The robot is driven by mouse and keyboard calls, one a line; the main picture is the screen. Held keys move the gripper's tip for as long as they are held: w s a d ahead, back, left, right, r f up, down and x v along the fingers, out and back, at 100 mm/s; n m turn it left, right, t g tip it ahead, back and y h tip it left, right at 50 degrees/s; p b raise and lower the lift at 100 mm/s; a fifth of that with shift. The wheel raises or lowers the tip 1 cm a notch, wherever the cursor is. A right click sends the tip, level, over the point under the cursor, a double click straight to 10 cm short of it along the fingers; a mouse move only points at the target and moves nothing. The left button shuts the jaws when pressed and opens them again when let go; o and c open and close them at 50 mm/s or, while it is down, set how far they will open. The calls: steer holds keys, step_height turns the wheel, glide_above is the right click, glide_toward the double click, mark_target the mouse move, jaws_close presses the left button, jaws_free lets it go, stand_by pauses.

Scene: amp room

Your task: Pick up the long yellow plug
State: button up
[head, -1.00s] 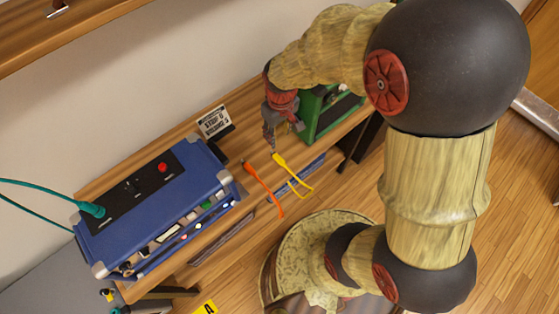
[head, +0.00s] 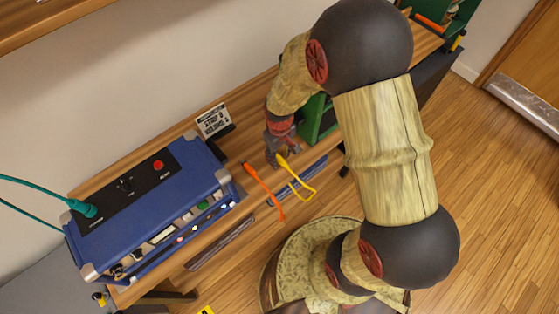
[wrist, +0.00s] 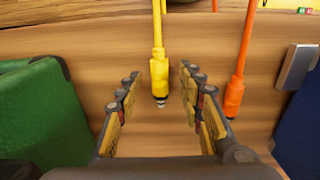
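The long yellow plug (wrist: 159,75) lies on the wooden bench top, with its cable running away from my gripper. In the wrist view its metal tip points toward me, between my two fingers. My gripper (wrist: 158,95) is open, with one finger on each side of the plug and a gap to both. In the head view my gripper (head: 279,155) is low over the bench, at the end of the yellow plug (head: 283,161). I cannot tell its exact height above the plug.
An orange plug (wrist: 234,97) lies right of the yellow one. A green case (wrist: 45,110) stands close on the left. A blue amp (head: 150,205) with a teal cable (head: 88,209) and a small sign (head: 213,121) stand left in the head view.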

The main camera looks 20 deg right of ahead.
steer(key=c, duration=0.3)
jaws_close()
stand_by(0.4)
